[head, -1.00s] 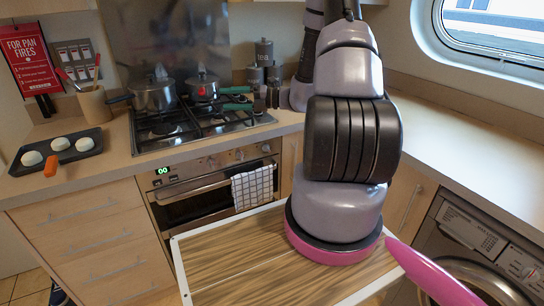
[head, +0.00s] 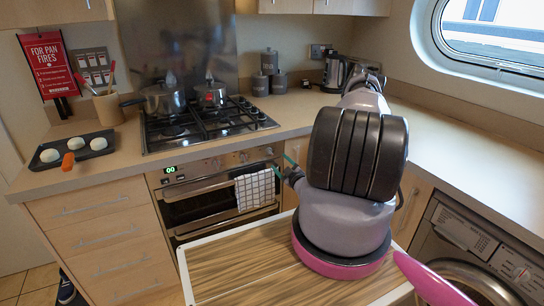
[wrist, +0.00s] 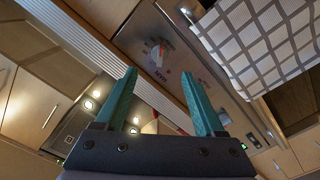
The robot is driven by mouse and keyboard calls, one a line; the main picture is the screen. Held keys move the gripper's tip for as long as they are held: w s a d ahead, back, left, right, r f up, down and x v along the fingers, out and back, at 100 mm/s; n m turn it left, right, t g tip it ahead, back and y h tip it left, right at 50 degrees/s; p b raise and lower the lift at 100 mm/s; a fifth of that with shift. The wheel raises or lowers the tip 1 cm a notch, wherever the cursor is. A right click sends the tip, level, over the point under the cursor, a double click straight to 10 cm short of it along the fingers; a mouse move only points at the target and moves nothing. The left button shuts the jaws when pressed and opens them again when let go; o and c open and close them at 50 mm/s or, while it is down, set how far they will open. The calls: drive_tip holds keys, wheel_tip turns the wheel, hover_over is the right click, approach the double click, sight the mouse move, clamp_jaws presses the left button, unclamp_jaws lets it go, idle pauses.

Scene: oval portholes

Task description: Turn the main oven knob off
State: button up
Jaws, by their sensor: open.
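The steel oven (head: 205,208) has a control panel with several knobs and a green clock display. In the head view, my gripper (head: 285,164) is at the right end of the oven panel, partly hidden by my arm.
A checked towel (head: 254,189) hangs on the oven handle, close to the panel, and shows in the wrist view (wrist: 262,40). Pots (head: 165,101) stand on the gas hob (head: 200,128) above. A washing machine (head: 470,235) stands at the right.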

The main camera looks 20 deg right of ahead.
sight(271, 153)
drive_tip(key=w, duration=0.8)
drive_tip(key=shift+w+a, duration=0.15)
drive_tip(key=shift+w, duration=0.05)
clamp_jaws()
